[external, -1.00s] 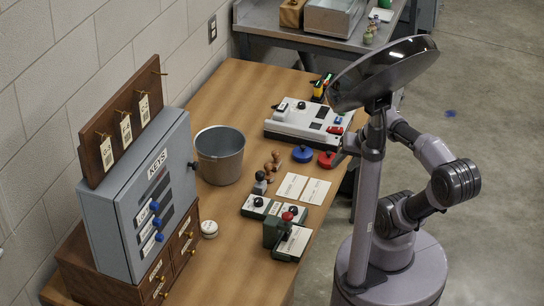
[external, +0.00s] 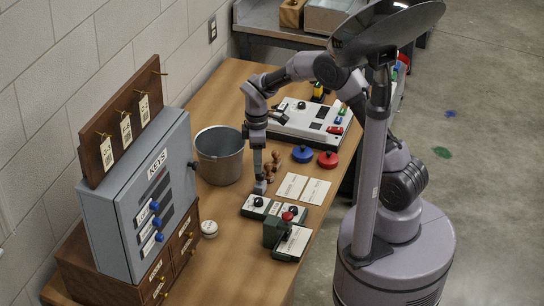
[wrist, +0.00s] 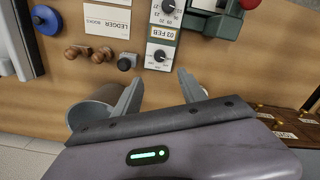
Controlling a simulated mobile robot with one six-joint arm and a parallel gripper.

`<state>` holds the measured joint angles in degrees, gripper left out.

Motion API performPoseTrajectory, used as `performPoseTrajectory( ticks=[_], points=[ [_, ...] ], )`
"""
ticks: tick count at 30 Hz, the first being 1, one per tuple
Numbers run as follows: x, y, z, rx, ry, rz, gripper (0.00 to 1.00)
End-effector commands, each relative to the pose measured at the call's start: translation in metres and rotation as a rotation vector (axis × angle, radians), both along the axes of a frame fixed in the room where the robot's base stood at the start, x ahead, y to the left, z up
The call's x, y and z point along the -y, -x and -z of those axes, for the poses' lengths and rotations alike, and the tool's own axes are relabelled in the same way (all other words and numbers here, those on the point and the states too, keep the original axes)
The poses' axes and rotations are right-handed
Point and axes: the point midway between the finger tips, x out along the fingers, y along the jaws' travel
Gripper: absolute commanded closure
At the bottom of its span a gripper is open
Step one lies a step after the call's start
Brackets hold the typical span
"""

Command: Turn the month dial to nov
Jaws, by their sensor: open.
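The dial box is green with a pale face, among the desk things in the external view. The lower black dial (wrist: 160,55) in the wrist view appears to be the month dial; its markings are too small to read. A yellow window above it (wrist: 161,33) reads 03 FEB. The same dial (external: 258,202) shows in the external view. A second dial (wrist: 168,6) with day numbers sits above the window. My gripper (wrist: 159,78) is open and empty, its fingertips either side of the line to the lower dial and just short of it in the picture. It also shows in the external view (external: 260,188).
A small dark-knobbed stamp (wrist: 127,63) and wooden stamps (wrist: 92,53) lie left of the dial in the wrist view. A metal bucket (external: 219,155) stands nearby. A green device with a red knob (external: 277,230) is close on the other side. White cards (external: 316,191) lie beyond.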

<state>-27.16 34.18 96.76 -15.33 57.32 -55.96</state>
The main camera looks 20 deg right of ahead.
Motion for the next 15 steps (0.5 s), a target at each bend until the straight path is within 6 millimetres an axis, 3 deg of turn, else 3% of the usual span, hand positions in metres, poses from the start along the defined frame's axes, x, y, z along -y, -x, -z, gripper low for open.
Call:
performPoseTrajectory(
  ticks=[1, 9, 15],
  points=[
    [0.001, 0.001, 0.02, -0.004, 0.002, 0.002, 0.51],
    [0.001, 0.001, 0.103, -0.003, 0.002, 0.004, 0.51],
    [0.001, 0.0, 0.143, -0.001, 0.001, 0.006, 0.51]
  ],
)
